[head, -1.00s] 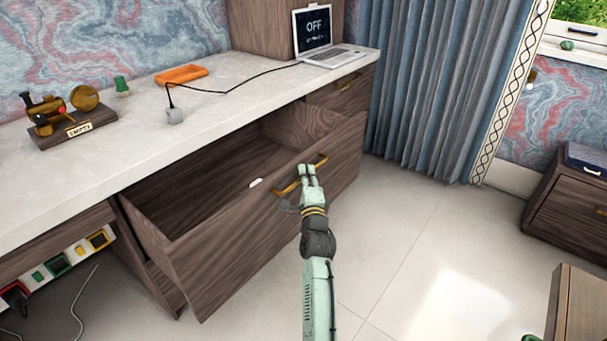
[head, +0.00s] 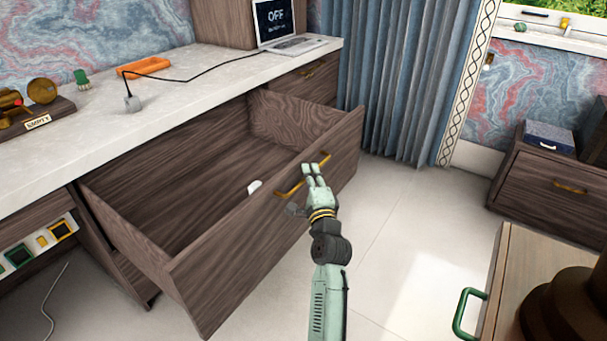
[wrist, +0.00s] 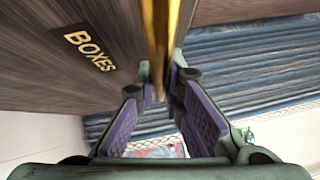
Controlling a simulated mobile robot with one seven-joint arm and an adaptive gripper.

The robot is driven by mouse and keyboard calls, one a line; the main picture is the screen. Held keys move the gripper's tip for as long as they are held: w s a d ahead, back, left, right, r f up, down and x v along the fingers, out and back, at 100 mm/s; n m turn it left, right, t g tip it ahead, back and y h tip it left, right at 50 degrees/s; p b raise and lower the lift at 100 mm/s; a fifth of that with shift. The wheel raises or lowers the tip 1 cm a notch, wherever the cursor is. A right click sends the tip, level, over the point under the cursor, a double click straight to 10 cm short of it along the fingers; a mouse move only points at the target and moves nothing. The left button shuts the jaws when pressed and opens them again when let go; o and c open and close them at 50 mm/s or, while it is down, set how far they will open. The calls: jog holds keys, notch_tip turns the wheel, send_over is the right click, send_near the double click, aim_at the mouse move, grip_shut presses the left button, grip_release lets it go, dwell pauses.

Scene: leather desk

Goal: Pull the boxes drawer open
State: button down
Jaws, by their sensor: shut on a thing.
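The boxes drawer (head: 240,240) is a dark wood drawer under the white desk top, pulled well out in the head view. Its front carries the gold word BOXES (wrist: 90,50) in the wrist view. A brass bar handle (head: 288,189) is on the drawer front; it also runs between my fingers in the wrist view (wrist: 160,40). My gripper (head: 313,172) is shut on the handle, its pale green fingers on either side of the bar. Inside the drawer a small white object (head: 254,187) lies near the front panel; the rest of the visible floor is bare.
A wooden cabinet with a green handle (head: 468,312) stands at the lower right. The tiled floor (head: 410,215) between is clear.

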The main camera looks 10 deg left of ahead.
jog(key=shift+s+d+f, duration=0.1)
jog(key=shift+s+d, duration=0.1)
jog(key=shift+d, duration=0.3)
jog(key=c, duration=2)
grip_release()
jog(key=shift+o, duration=0.2)
